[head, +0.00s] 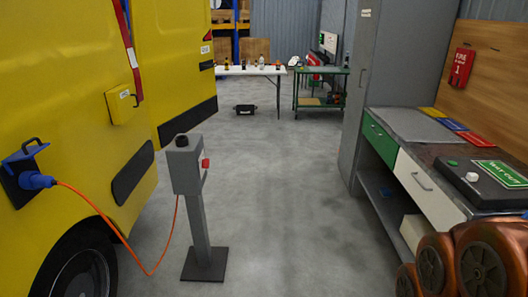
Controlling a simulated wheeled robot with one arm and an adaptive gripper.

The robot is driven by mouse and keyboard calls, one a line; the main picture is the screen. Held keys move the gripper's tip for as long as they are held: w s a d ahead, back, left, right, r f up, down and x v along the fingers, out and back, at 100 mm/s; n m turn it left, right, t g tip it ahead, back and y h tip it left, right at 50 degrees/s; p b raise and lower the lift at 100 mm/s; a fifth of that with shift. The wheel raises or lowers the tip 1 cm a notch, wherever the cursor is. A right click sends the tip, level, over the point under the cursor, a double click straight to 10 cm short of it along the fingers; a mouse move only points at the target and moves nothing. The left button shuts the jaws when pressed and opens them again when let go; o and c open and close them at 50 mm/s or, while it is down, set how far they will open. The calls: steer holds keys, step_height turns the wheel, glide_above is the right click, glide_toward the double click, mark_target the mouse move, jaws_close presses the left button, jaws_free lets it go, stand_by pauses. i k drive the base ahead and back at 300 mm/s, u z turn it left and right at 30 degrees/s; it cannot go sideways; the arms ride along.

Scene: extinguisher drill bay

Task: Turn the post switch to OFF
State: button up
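The post switch is a grey box (185,168) on a grey post (203,230) with a dark square base plate (204,264). It stands upright on the floor left of centre, beside the yellow van. The box's front face is turned mostly away, so I cannot read a marking or tell the switch's position.
An orange cable (112,228) hangs from a blue plug (37,181) on the van (60,90) to the post. A workbench (430,185) and grey cabinet (382,75) line the right. A white table (238,71) and green cart (318,91) stand behind. The middle floor is clear.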

mark_target(206, 164)
steer(key=z, duration=0.3)
steer(key=i, duration=0.85)
steer(key=u, duration=0.7)
steer(key=i, duration=0.85)
steer(key=u, duration=0.95)
